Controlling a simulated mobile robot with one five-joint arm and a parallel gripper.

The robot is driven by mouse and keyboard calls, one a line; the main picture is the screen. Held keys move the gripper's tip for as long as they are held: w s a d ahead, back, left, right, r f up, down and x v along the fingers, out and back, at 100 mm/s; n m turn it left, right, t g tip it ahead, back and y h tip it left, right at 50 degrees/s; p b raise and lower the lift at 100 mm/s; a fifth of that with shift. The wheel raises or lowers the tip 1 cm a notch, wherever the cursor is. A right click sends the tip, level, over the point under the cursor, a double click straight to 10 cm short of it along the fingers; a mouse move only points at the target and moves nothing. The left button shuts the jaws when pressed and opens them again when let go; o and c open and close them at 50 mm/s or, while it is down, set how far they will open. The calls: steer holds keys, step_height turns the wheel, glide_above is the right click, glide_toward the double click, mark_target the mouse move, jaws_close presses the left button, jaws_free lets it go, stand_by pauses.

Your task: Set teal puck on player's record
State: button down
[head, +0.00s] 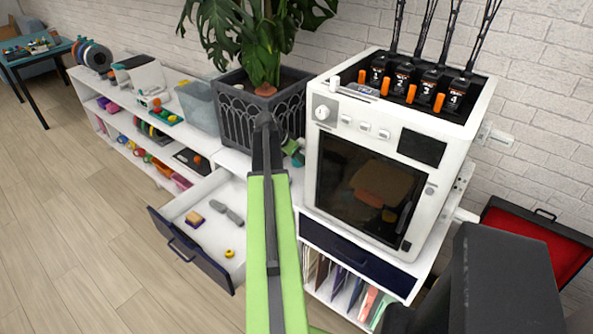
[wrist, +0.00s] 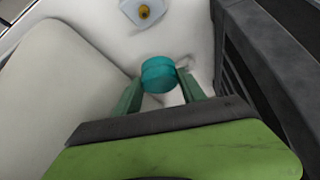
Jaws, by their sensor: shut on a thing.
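The teal puck (wrist: 158,74) is in the wrist view, between the two green fingers of my gripper (wrist: 159,80). The fingers are shut on its sides, over a white surface. In the head view my arm hides most of the gripper, and only a small green part (head: 293,150) shows between the planter and the white machine. A black case with a red inside (head: 535,245) stands open at the far right, partly behind my own dark body part. No record or turntable can be made out.
A dark planter (head: 232,115) with a large plant and a white machine (head: 375,190) flank the gripper. An open drawer (head: 215,240) with small items juts out below. A low shelf (head: 130,125) runs left. The wooden floor (head: 90,240) at left is clear.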

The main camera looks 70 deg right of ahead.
mark_target(293, 161)
steer(key=shift+a+f+b, duration=0.2)
steer(key=shift+f+b, duration=0.8)
steer(key=shift+f, duration=0.65)
step_height(293, 161, down, 4)
steer(key=b, duration=0.4)
steer(key=shift+d, duration=0.1)
steer(key=shift+r+p, duration=0.25)
steer(key=shift+p, duration=0.05)
steer(key=shift+f, duration=0.2)
steer(key=c, duration=0.7)
jaws_free()
steer(key=shift+o, duration=0.2)
steer(key=shift+r, duration=0.1)
steer(key=shift+r, duration=0.2)
steer(key=p+v, duration=1)
steer(key=v, duration=0.1)
steer(key=shift+r, duration=0.35)
